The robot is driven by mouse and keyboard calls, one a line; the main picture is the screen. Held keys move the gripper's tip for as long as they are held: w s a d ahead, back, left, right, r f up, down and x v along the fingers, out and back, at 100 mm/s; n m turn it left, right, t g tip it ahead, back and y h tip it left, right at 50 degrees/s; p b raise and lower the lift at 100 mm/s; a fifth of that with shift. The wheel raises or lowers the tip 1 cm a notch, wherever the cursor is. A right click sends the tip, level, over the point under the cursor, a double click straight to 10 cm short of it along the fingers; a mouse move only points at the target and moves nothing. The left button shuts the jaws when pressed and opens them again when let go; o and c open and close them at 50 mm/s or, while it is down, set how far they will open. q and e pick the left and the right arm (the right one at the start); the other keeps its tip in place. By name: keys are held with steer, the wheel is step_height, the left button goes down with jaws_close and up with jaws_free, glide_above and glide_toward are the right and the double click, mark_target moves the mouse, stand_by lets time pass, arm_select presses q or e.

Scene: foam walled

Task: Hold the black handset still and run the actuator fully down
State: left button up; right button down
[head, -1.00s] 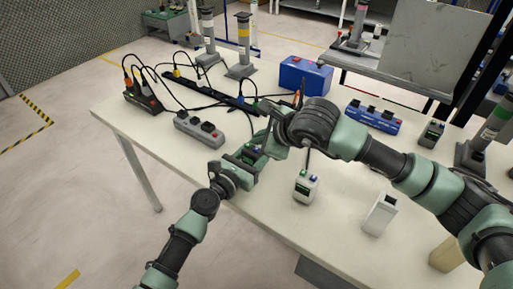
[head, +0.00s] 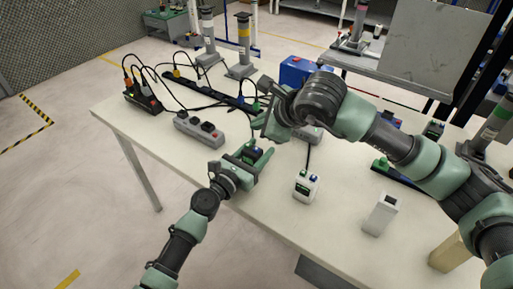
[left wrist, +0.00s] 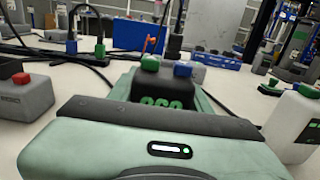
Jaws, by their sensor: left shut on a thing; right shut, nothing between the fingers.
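My left gripper (head: 250,158) is shut on the black handset (left wrist: 160,88) near the table's front edge. In the left wrist view the handset stands up from between the jaws, with a green button (left wrist: 150,62) and a blue button (left wrist: 183,69) on top. My right gripper (head: 267,124) is shut and empty, above and behind the handset, apart from it. Columns that look like actuators stand at the back: one with a yellow band (head: 244,45) and one grey and white (head: 208,38). Which one the handset drives I cannot tell.
A white handset (head: 305,187) and a white box (head: 381,214) stand on the table (head: 275,215). A grey power strip (head: 198,129), a black power strip (head: 205,92) and cables lie at the left. A blue box (head: 298,71) stands behind my right gripper.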

arm_select(q)
steer(key=o, duration=1.6)
steer(key=shift+c, duration=0.2)
